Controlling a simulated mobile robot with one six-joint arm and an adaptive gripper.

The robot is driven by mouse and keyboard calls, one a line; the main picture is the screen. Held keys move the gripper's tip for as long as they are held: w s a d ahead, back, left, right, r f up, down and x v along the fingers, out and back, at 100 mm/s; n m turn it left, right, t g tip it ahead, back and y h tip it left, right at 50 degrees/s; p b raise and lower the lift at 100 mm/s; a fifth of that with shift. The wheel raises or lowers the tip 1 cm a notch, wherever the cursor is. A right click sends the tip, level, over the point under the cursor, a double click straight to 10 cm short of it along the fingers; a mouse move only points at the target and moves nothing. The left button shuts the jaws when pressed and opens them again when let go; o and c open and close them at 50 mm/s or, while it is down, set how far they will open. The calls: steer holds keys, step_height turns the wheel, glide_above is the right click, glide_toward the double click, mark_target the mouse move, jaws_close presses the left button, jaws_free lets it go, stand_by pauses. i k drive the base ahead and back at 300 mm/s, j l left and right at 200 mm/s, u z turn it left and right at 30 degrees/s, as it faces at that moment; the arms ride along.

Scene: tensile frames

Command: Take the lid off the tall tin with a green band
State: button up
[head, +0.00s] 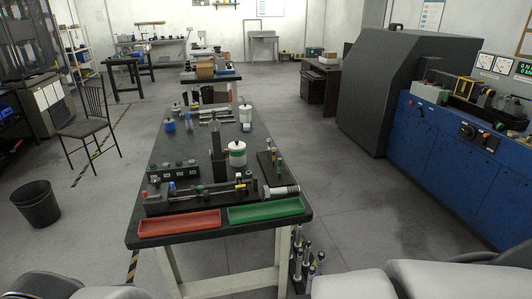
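A white tin (237,159) with a green band stands upright near the middle of the dark workbench. A pale lid (237,146) with a small dark knob sits on its top. A second white tin (245,115) stands upright farther back; its band is too small to make out surely. My gripper is not in view. Pale parts at the bottom right look like my own body.
A dark upright post (217,160) stands close left of the banded tin. A rack with small upright pieces (272,165) is to its right. Red (179,223) and green (266,210) trays lie at the bench's front edge. A blue container (170,126) stands back left.

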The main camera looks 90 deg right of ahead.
mark_target(237, 145)
steer(key=z, duration=2.65)
steer(key=i+u, duration=0.2)
steer(key=i, duration=1.45)
